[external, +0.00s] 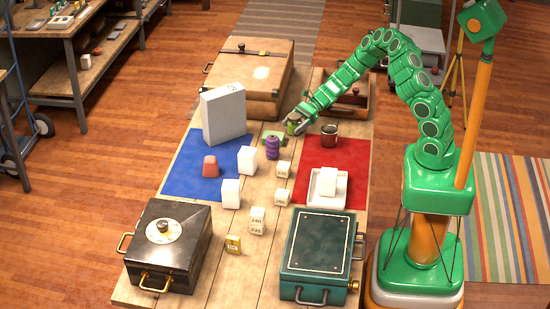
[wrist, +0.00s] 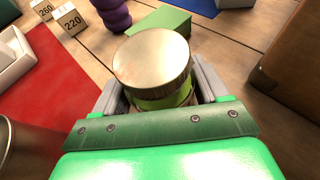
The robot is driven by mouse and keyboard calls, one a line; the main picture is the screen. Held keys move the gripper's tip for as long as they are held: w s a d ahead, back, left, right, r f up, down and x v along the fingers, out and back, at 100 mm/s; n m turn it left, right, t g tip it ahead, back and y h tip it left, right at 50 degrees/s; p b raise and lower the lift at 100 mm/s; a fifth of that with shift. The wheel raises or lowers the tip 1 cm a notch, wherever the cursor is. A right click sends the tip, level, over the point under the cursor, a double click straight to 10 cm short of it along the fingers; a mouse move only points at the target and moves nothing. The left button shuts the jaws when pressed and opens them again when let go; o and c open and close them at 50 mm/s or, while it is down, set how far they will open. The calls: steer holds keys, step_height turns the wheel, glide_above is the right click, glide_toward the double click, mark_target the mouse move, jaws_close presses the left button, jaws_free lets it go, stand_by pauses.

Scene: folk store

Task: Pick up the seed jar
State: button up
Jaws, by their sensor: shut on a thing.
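The seed jar (wrist: 152,58), a green jar with a round brass-coloured lid, sits between the two grey fingers of my gripper (wrist: 160,88) in the wrist view. The fingers are shut on its sides, below the lid. In the external view my gripper (external: 299,120) reaches down from the right to the jar (external: 292,128), which shows small near the middle of the table. The jar's lower part is hidden, and I cannot tell whether it touches the table.
A dark metal cup (external: 329,134) stands close by on the red mat (external: 345,155). A purple ribbed object (external: 272,148) and a green block (wrist: 160,22) are beside the jar. A large brown case (external: 250,75) stands behind. Several white blocks stand nearer the front.

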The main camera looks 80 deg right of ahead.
mark_target(298, 114)
steer(key=shift+r, duration=0.55)
step_height(298, 114, up, 2)
steer(key=shift+s+r, duration=0.1)
steer(key=shift+r, duration=0.1)
steer(key=s+a+r, duration=0.3)
steer(key=s+r, duration=0.6)
steer(key=s, duration=0.4)
steer(key=shift+s+a+r, duration=0.15)
steer(key=shift+a+r, duration=0.05)
steer(key=shift+a, duration=0.1)
